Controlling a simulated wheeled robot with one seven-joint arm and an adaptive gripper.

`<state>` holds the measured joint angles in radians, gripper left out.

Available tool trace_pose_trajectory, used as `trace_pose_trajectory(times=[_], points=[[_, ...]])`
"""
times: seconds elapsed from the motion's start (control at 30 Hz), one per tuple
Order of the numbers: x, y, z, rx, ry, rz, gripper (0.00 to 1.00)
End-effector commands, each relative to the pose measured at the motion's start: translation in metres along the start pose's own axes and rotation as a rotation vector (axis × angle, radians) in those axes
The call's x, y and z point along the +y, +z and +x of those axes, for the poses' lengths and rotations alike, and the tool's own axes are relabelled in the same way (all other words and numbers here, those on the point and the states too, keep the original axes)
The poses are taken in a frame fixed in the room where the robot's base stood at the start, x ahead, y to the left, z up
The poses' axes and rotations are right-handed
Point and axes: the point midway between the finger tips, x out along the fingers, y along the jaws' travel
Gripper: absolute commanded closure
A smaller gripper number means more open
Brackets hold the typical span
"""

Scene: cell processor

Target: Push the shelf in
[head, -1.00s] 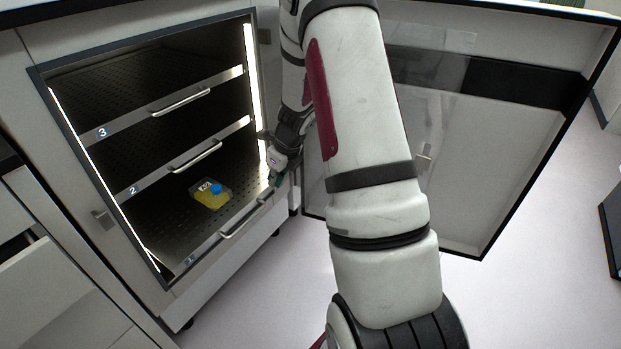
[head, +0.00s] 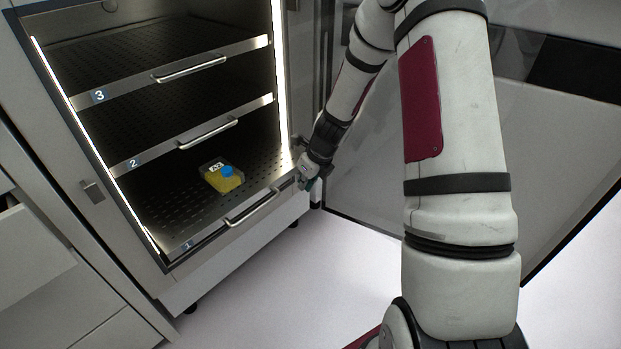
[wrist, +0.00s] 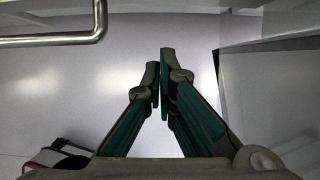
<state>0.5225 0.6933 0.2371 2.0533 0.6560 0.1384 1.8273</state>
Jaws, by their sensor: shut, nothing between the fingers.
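Shelf 1 (head: 165,205) is the lowest of the perforated metal shelves in the lit cabinet. Its front edge lies close to the cabinet's front opening, and its bar handle (head: 251,207) faces out. A flask (head: 221,177) with yellow liquid, a blue cap and a label lies on this shelf. My gripper (head: 308,184) is at the right end of the shelf's front edge; I cannot tell whether it touches. In the wrist view my gripper (wrist: 160,75) has its fingertips together with nothing between them, and a metal bar handle (wrist: 60,40) shows at upper left.
Shelf 2 (head: 150,155) and shelf 3 (head: 120,92) sit above, inside the cabinet. The open cabinet door (head: 540,130) stands to the right behind my arm. A partly open drawer (head: 35,235) is at left. The floor (head: 260,300) in front is clear.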

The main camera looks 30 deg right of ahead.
Motion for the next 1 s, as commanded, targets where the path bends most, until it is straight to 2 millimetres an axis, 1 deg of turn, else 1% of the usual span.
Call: trace_pose_trajectory(times=[0.03, 0.1, 0.23, 0.4, 0.8, 0.87, 1.0], points=[[0.0, 0.009, 0.003, -0.003, -0.002, -0.005, 1.0], [0.0, 0.018, 0.005, -0.003, -0.002, -0.005, 1.0], [0.0, 0.03, 0.01, -0.002, -0.001, -0.002, 1.0], [0.0, 0.037, 0.012, -0.002, -0.002, -0.002, 1.0], [0.0, 0.039, 0.012, -0.001, -0.001, 0.0, 1.0], [0.0, 0.043, 0.013, 0.0, 0.0, 0.0, 1.0], [0.0, 0.062, 0.018, 0.0, 0.001, -0.001, 1.0]])
